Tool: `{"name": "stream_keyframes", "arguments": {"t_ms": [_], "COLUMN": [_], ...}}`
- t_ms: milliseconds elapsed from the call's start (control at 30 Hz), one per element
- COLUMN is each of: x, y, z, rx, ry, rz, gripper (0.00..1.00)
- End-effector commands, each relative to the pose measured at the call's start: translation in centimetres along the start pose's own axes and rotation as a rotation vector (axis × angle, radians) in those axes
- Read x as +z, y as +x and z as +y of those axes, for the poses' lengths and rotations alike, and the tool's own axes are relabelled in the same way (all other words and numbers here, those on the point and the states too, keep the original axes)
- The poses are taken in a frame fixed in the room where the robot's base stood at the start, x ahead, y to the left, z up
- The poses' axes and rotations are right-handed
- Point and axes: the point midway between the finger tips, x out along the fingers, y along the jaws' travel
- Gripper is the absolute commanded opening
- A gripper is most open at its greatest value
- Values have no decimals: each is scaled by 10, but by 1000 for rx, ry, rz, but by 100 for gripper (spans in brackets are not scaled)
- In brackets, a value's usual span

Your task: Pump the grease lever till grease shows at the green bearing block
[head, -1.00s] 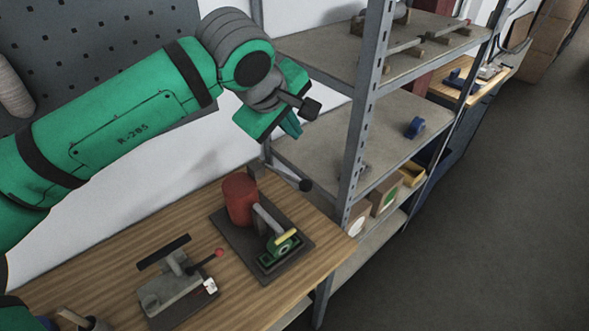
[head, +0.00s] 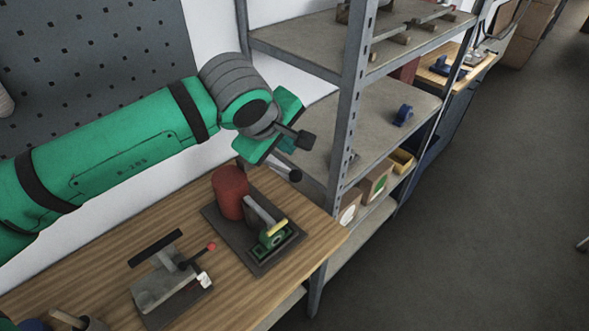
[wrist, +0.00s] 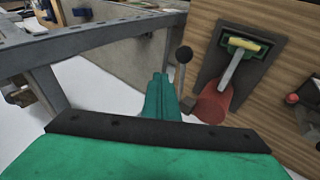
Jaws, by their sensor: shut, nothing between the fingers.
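The grease pump has a red cylinder (head: 229,190) on a dark plate (head: 208,217). Its lever ends in a dark ball knob (head: 295,175), sticking out toward the shelf. A grey bar runs from the cylinder to the green bearing block (head: 276,240), which has a yellow strip on top. I cannot tell any grease there. The wrist view also shows the knob (wrist: 184,54), the red cylinder (wrist: 212,104) and the bearing block (wrist: 236,50). My gripper (wrist: 160,80) is shut and empty. Its fingers are just left of the lever in the wrist view; contact is unclear.
A grey clamp-like fixture (head: 163,286) with a red-tipped handle stands on the wooden bench (head: 110,272). A metal shelf post (head: 345,130) stands close to the right of my gripper. Shelves hold a blue item (head: 403,115) and boxes (head: 375,186). A pegboard (head: 90,70) is behind.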

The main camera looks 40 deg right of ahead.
Motion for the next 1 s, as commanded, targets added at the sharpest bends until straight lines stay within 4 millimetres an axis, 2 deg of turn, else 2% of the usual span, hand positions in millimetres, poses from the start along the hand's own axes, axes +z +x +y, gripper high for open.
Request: {"name": "stream_keyframes", "arguments": {"t_ms": [300,1000], "x": [12,13], "y": [17,18], "z": [-13,-14], "rx": [-1,-1], "ry": [-1,0], "rz": [-1,0], "gripper": [0,0]}}
